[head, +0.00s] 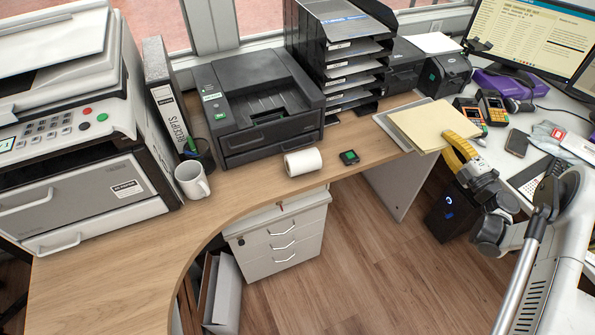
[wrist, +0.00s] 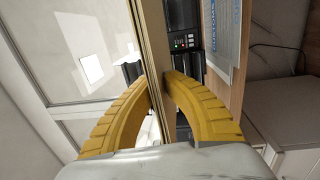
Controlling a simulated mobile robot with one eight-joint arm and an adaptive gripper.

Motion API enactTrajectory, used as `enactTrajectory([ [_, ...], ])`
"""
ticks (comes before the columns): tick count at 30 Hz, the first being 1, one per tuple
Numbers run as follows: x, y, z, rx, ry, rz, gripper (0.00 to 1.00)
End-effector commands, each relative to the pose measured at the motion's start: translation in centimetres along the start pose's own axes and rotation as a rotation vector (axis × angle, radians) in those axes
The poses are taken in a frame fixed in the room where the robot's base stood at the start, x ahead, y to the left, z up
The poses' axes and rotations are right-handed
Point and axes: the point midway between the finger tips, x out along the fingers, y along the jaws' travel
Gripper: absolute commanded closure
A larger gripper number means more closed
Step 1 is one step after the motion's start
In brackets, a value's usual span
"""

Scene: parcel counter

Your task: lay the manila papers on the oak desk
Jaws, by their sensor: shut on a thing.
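The manila papers (head: 422,122) are a pale yellow stack at the right end of the oak desk (head: 110,262) in the head view. My gripper (head: 452,147), with yellow fingers, is shut on their right edge. In the wrist view the papers (wrist: 151,38) show edge-on as a tan strip between the fingers (wrist: 160,88). They seem to be held above the desk; the exact gap is hard to tell. A grey flat tray or board (head: 385,125) shows partly beneath them on the desk.
A black printer (head: 255,100) and letter trays (head: 340,60) stand behind. A mug (head: 192,181) is farther left. The left front desk is clear. Card terminals (head: 492,107) are on the right.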

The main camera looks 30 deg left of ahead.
Motion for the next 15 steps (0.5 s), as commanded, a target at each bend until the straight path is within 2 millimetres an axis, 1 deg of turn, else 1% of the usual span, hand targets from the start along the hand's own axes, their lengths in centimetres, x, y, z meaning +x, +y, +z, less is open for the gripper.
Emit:
enactTrajectory([
  [5,-0.1,-0.5,-0.1,0.002,0.013,0.000,1.00],
  [8,0.2,-0.8,-0.6,0.002,0.014,0.000,1.00],
  [11,1.0,-2.0,-1.9,0.002,0.016,0.000,1.00],
  [15,2.8,-4.5,-4.9,0.003,0.017,0.000,1.00],
])
